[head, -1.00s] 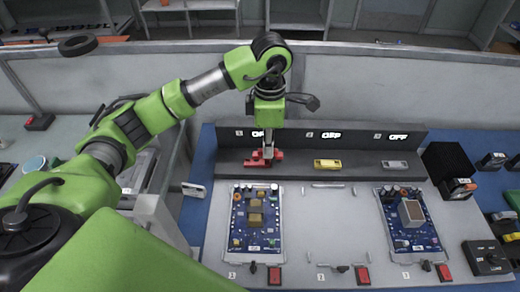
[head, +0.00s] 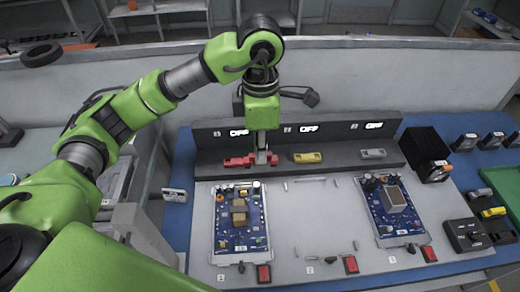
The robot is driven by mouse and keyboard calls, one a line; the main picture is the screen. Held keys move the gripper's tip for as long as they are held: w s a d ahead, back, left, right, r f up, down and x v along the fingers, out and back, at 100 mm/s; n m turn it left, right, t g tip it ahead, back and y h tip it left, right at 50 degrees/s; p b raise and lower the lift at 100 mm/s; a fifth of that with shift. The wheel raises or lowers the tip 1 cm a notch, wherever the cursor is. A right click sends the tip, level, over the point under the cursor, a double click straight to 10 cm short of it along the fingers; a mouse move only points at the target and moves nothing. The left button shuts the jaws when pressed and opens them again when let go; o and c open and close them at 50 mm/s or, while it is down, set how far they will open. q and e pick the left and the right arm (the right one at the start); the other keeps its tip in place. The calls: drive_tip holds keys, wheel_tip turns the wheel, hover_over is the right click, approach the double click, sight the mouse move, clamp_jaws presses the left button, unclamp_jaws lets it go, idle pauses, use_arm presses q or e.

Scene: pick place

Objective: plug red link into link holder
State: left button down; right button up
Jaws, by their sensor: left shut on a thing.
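My left gripper (head: 262,158) points down at the left part of the dark shelf, under the first OFF sign. It is shut on the red link (head: 238,162), whose red parts show on both sides of the fingers. The fingers hide the middle of the link. The link is low at the shelf; I cannot tell whether it is seated in its holder. The link holder (head: 210,158) seems to be this dark stepped panel with three OFF signs. My right gripper is out of view.
A yellow link (head: 307,157) and a grey link (head: 373,153) sit on the shelf to the right. Two blue circuit boards (head: 241,222) (head: 397,207) lie on the pale panel in front. A black box (head: 425,153) stands at the shelf's right end.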

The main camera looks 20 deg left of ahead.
use_arm(q)
drive_tip(key=shift+r+p, duration=0.5)
drive_tip(key=shift+r, duration=0.4)
